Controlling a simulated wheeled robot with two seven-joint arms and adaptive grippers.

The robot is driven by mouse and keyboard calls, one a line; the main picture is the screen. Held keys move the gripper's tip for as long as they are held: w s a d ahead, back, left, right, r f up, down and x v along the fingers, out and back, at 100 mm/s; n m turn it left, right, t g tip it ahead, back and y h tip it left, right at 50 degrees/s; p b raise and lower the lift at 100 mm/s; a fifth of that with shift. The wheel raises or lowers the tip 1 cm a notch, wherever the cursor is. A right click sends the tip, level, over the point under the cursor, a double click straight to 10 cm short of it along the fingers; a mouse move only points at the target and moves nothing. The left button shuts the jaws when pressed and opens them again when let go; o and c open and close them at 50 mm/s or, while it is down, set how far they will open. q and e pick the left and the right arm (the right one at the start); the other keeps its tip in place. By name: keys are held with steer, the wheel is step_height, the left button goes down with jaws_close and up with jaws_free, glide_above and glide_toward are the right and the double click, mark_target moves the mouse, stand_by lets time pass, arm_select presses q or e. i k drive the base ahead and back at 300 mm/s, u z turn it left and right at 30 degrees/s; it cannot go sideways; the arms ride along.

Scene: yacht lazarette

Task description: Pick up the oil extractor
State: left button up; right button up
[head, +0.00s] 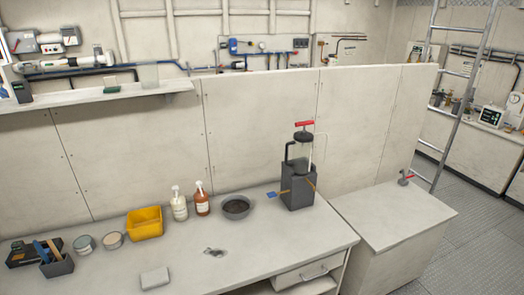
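What looks like the oil extractor (298,187) stands upright near the right end of the white workbench (225,270). It has a dark grey box-shaped lower part, a clear cylinder with a black cap, a red T-handle on top and a thin pale tube at its right. A blue-tipped piece and orange-brown pieces show at its sides. Nothing is holding it. Neither of my grippers is in view.
A dark bowl (236,207), two pump bottles (179,205), a yellow bin (145,223) and tins (85,243) stand left of it. A pale block (154,278) lies in front. A panelled wall (260,130) rises behind. A lower cabinet (393,213) adjoins at right.

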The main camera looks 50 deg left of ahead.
mark_target(302, 142)
steer(key=u, duration=0.6)
steer(key=k, duration=1.1)
steer(key=z, duration=1.15)
steer(key=i, duration=0.4)
steer(key=u, duration=0.55)
steer(key=i, duration=1.7)
steer(key=u, duration=1.55)
steer(key=i, duration=0.9)
steer(key=u, duration=1.25)
steer(key=i, duration=0.2)
steer(key=u, duration=0.15)
